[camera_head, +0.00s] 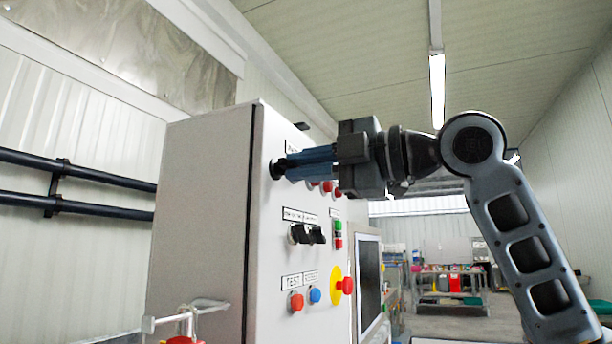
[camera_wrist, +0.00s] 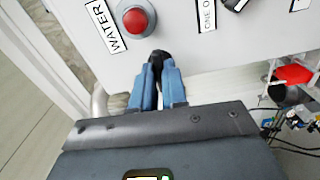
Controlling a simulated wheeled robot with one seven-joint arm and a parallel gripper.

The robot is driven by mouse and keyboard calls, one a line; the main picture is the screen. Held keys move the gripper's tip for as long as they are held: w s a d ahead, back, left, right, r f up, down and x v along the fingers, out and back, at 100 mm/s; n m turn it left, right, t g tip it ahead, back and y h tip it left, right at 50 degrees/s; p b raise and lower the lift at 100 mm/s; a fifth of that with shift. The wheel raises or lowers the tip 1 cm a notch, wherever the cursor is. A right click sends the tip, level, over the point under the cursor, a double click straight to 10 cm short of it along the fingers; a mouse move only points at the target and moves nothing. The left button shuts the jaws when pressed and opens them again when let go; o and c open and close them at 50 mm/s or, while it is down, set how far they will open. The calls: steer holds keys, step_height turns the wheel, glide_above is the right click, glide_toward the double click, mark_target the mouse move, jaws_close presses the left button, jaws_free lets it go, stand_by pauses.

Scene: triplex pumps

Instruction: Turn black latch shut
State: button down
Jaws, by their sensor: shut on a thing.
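The black latch (camera_head: 276,169) is on the front of the grey control cabinet (camera_head: 204,215), near its upper left edge in the head view. My gripper (camera_head: 290,165) reaches it from the right, and its blue fingers are shut on the latch. In the wrist view the latch (camera_wrist: 159,57) shows as a small dark piece between the fingertips of my gripper (camera_wrist: 158,68). The fingers hide most of it, so I cannot tell its exact angle.
Below my gripper the panel carries black switches (camera_head: 307,234), a red button (camera_head: 296,301), a blue button (camera_head: 315,295) and a red emergency knob (camera_head: 347,285) on yellow. A red button (camera_wrist: 136,20) by a WATER label is near the fingers. Dark pipes (camera_head: 90,171) run along the left wall.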

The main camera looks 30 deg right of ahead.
steer(key=shift+n, duration=0.6)
steer(key=c, duration=1.2)
jaws_free()
steer(key=shift+o, duration=0.2)
steer(key=b+v, duration=0.1)
steer(key=v, duration=0.6)
steer(key=shift+s+d, duration=0.25)
steer(key=shift+s, duration=0.05)
